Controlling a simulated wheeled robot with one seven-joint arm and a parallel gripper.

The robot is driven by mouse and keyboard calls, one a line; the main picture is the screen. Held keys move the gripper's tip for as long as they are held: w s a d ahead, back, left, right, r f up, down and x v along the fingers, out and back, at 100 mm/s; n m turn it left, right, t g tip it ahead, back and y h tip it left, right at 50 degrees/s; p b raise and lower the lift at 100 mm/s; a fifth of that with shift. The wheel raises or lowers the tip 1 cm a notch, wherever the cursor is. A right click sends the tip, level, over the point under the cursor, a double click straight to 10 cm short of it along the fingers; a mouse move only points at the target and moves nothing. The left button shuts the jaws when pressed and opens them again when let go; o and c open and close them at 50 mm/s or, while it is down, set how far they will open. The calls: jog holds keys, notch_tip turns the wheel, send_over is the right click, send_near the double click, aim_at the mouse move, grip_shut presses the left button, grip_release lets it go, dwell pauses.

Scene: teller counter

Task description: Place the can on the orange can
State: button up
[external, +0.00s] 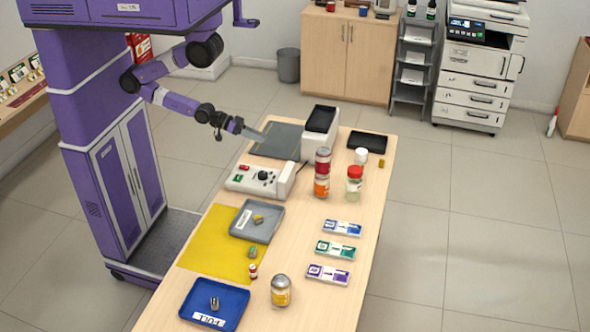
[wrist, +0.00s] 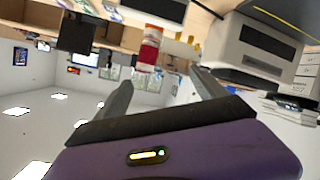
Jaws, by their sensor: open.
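A red can (external: 322,158) stands upright on top of the orange can (external: 321,187) near the middle of the table, right of the white device. The stack also shows upside down in the wrist view, with the red can (wrist: 149,52) lower in the picture. My gripper (external: 249,131) is open and empty, over the table's left edge by the dark mat, apart from the stack. Its two spread fingers show in the wrist view (wrist: 160,88) with nothing between them.
A red-lidded jar (external: 354,186) and white cup (external: 361,156) are right of the stack. A yellow-labelled can (external: 280,291) and blue tray (external: 232,299) are in front.

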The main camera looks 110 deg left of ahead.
jog(key=s+r+m, duration=0.1)
jog(key=m, duration=0.1)
jog(key=s+d+r+m, duration=0.1)
jog(key=m, duration=0.1)
jog(key=s+d+r+m, duration=0.1)
jog(key=m, duration=0.1)
jog(key=shift+s+r+t+h, duration=0.15)
jog(key=shift+r+t+h, duration=0.2)
jog(key=shift+t+h, duration=0.05)
